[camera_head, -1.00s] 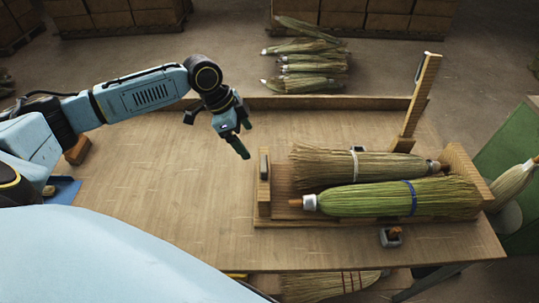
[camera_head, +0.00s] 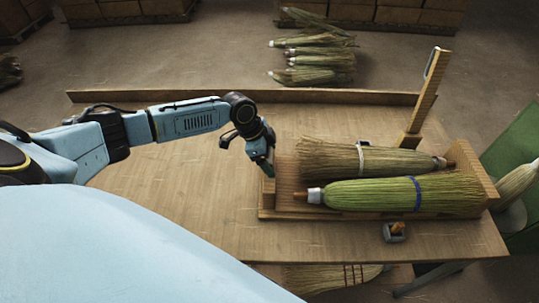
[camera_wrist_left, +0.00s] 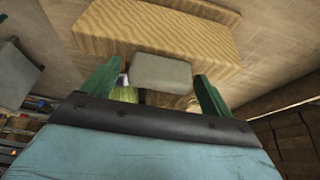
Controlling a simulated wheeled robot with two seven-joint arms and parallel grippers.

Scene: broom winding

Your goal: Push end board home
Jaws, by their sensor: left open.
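The wooden end board (camera_head: 268,198) stands upright at the left end of the wooden cradle (camera_head: 290,213). My left gripper (camera_head: 269,171) is at the top of this board, partly covering it. In the left wrist view the open green fingers (camera_wrist_left: 157,88) stand either side of a grey block (camera_wrist_left: 161,74), in front of a wooden board (camera_wrist_left: 165,30). I cannot tell whether they touch the block. In the cradle lie a green broom (camera_head: 380,195) with a blue band and a tan broom (camera_head: 345,157) with a pale band. My right gripper is not in view.
A slanted wooden post (camera_head: 425,95) rises behind the cradle's right end. A small dark tool (camera_head: 394,233) lies in front of the cradle. The table's left part (camera_head: 190,190) is clear. A low wooden rail (camera_head: 220,95) runs along the back edge.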

